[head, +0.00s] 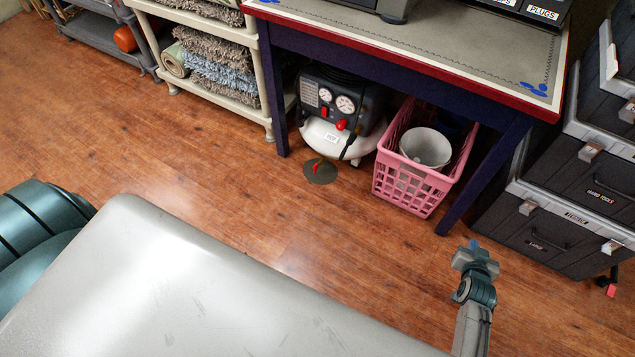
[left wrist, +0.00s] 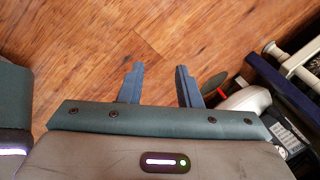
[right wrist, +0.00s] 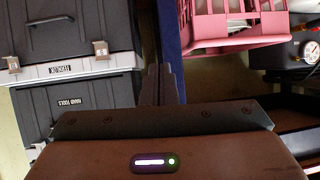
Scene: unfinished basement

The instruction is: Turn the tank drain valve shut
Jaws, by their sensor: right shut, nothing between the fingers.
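The compressor (head: 340,105) stands under the workbench, with its white tank (head: 322,136) low at the front. A small red valve handle (head: 317,164) shows below the tank, over a dark round patch (head: 322,174) on the floor. In the left wrist view the tank (left wrist: 245,101) and a red bit of the handle (left wrist: 230,87) lie to the right of my left gripper (left wrist: 158,70), which is open, empty and apart from them. The left gripper is out of the head view. My right gripper (head: 476,256) is shut and empty, right of the bench leg. The valve's exact angle is too small to tell.
A pink basket (head: 405,192) holding a white bucket (head: 426,148) stands right of the compressor. The workbench (head: 400,62) overhangs both. Black tool cases (head: 570,190) stack at the right, and a shelf with rugs (head: 215,75) stands left. The wooden floor in front is clear.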

